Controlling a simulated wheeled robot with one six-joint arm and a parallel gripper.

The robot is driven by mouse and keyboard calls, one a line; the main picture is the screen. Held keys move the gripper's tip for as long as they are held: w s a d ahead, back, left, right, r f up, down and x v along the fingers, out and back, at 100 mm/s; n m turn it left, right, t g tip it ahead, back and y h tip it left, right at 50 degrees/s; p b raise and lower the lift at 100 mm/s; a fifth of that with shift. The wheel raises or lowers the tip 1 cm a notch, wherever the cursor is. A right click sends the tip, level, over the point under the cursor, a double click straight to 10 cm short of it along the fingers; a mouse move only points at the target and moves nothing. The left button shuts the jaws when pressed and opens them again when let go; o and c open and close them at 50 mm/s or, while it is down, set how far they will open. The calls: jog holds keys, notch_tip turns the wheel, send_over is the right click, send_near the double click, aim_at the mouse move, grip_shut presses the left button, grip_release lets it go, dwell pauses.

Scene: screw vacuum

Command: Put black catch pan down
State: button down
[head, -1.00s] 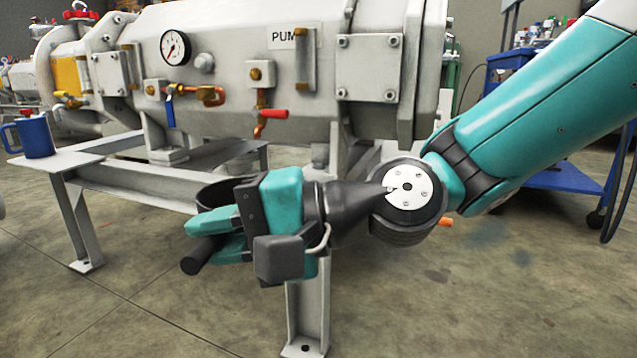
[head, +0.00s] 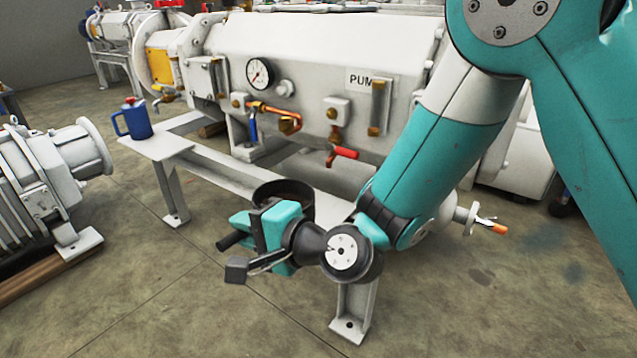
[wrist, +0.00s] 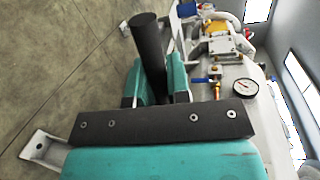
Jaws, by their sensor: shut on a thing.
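The black catch pan (head: 285,190) is a round dark pan in the head view, just behind my gripper (head: 243,230) and in front of the pump's grey frame. My gripper is shut on its black handle (head: 228,241), whose end sticks out past the teal fingers. In the wrist view the handle (wrist: 147,45) stands up from between the fingers (wrist: 160,80), and the pan's bowl does not show. The gripper covers part of the pan. I cannot tell whether the pan touches the frame.
The pump (head: 310,55) stands on a grey frame with a plate (head: 165,148) at its left end; a blue jug (head: 134,121) is on that plate. A grey motor (head: 50,175) is at left. The floor in front is clear.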

aim_at(280, 191)
jog(key=shift+m+t, duration=0.3)
jog(key=a+p, duration=0.1)
jog(key=s+a+f+p, duration=0.1)
jog(key=p, duration=0.1)
jog(key=s+a+p, duration=0.1)
jog(key=a+p, duration=0.1)
jog(key=shift+f, duration=0.15)
jog(key=w+d+b, duration=0.2)
jog(key=w+d, duration=0.1)
jog(key=w, duration=0.1)
jog(key=w+d+b, duration=0.2)
jog(key=w+d, duration=0.1)
jog(key=w, duration=0.1)
jog(key=w+d+b, duration=0.2)
jog(key=w+d, duration=0.2)
jog(key=w, duration=0.1)
jog(key=shift+w+d+b, duration=0.1)
jog(key=shift+b, duration=0.25)
notch_tip(280, 191, down, 6)
jog(key=b, duration=0.4)
jog(key=shift+w, duration=0.15)
jog(key=shift+d, duration=0.1)
